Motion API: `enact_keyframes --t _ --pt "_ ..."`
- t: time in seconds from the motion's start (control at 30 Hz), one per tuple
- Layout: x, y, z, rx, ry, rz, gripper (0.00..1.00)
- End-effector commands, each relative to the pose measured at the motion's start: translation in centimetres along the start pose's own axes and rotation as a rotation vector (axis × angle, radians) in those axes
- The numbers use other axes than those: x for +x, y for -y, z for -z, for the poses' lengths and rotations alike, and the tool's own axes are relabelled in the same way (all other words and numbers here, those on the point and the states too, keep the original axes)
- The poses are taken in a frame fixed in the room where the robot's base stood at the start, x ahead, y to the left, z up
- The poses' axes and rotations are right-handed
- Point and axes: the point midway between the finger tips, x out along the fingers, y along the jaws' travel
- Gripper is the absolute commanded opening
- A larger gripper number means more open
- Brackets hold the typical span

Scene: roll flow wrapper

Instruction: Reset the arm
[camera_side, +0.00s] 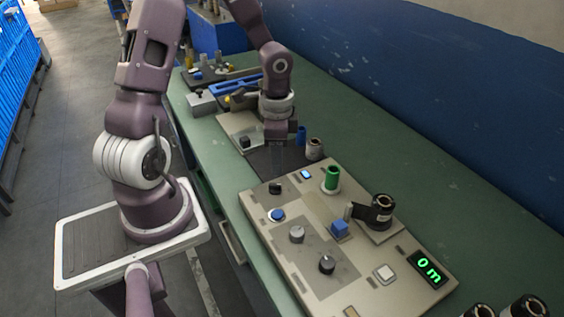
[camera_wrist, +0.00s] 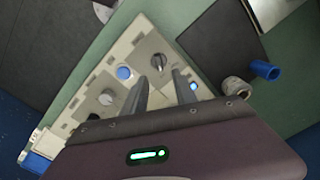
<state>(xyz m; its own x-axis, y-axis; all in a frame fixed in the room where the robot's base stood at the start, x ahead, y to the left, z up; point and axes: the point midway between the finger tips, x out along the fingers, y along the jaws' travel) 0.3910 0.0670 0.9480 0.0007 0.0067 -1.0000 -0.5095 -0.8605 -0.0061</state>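My gripper (camera_side: 277,166) hangs pointing down over the far left end of the beige control panel (camera_side: 330,284). In the wrist view its two fingers (camera_wrist: 160,78) stand apart with nothing between them. A grey-black knob (camera_wrist: 157,62) shows just beyond the fingertips; it also shows in the side view (camera_side: 276,188), below the fingers. I cannot tell the exact gap between fingertips and knob, but no hold on it shows.
A blue wall (camera_side: 440,110) bounds the green bench.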

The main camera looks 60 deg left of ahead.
Motion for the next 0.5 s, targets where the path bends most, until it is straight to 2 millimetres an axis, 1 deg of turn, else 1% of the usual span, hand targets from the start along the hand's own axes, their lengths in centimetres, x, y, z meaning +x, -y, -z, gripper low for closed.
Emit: enact_keyframes --t 0.07,0.17,0.2,0.27,0.3,0.33,0.37,0.4,0.5 --pt "-1.7 -0.1 0.0 -0.019 0.009 0.044 0.34" --pt "-6.3 -1.2 -0.4 -0.095 0.012 0.153 0.34" --pt "-8.5 -2.1 -0.6 -0.141 -0.004 0.197 0.34" --pt "-11.6 -3.9 -1.1 -0.217 -0.048 0.251 0.34" --pt "-13.6 -5.4 -1.5 -0.267 -0.09 0.274 0.34" --pt "-14.9 -6.5 -1.9 -0.306 -0.129 0.284 0.34" --pt "-16.1 -7.8 -2.3 -0.344 -0.17 0.286 0.34" --pt "-17.4 -9.4 -2.9 -0.388 -0.228 0.278 0.34" --pt "-19.6 -13.1 -4.3 -0.468 -0.359 0.222 0.34"
